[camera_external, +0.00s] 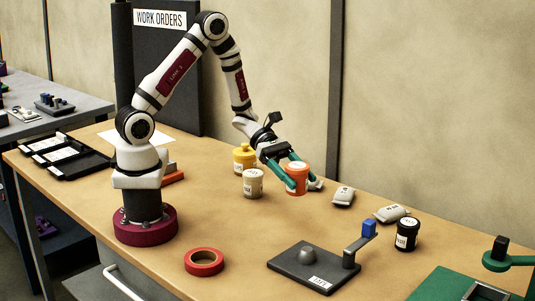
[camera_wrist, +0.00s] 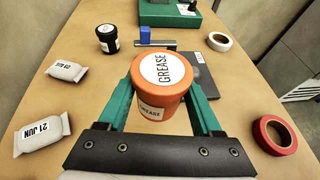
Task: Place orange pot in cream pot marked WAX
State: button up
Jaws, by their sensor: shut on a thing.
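The orange pot (camera_external: 297,178) has a white lid label and a side label; both read GREASE in the wrist view (camera_wrist: 162,85). My gripper (camera_external: 291,176) is shut on it, with green fingers on either side of the pot, also in the wrist view (camera_wrist: 163,100). The pot is upright and appears to be held above the table. The cream pot (camera_external: 253,183) stands upright on the table left of the orange pot in the external view. Its label is too small to read, and it is not in the wrist view.
A yellow pot (camera_external: 243,157) stands just behind the cream pot. A black pot (camera_external: 407,235), white packets (camera_external: 391,214), a dark fixture with a blue block (camera_external: 369,229), and red tape (camera_external: 204,262) lie around. The table in front of the cream pot is clear.

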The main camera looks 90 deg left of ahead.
jog(key=s+a+r, duration=0.1)
jog(key=s+a+r+n+t+y, duration=0.1)
jog(key=a, duration=0.1)
jog(key=s+a+r+n+t, duration=0.1)
jog(key=s+a+r, duration=0.1)
jog(key=shift+a+r+y, duration=0.1)
jog(key=shift+a+y, duration=0.1)
jog(key=shift+y, duration=0.2)
jog(key=s+a+r+n+t+y, duration=0.1)
jog(key=s+a+r+n+y, duration=0.1)
jog(key=s+a+r+n, duration=0.3)
jog(key=m, duration=0.2)
send_over(253, 173)
jog(key=shift+t, duration=0.3)
notch_tip(253, 173, down, 8)
jog(key=shift+d+f, duration=0.1)
jog(key=shift+f, duration=0.05)
jog(key=shift+m, duration=0.3)
jog(key=shift+a+f, duration=0.15)
jog(key=shift+f, duration=0.95)
jog(key=shift+a+f, duration=0.15)
jog(key=shift+f, duration=0.95)
jog(key=shift+f, duration=0.1)
jog(key=o, duration=1.5)
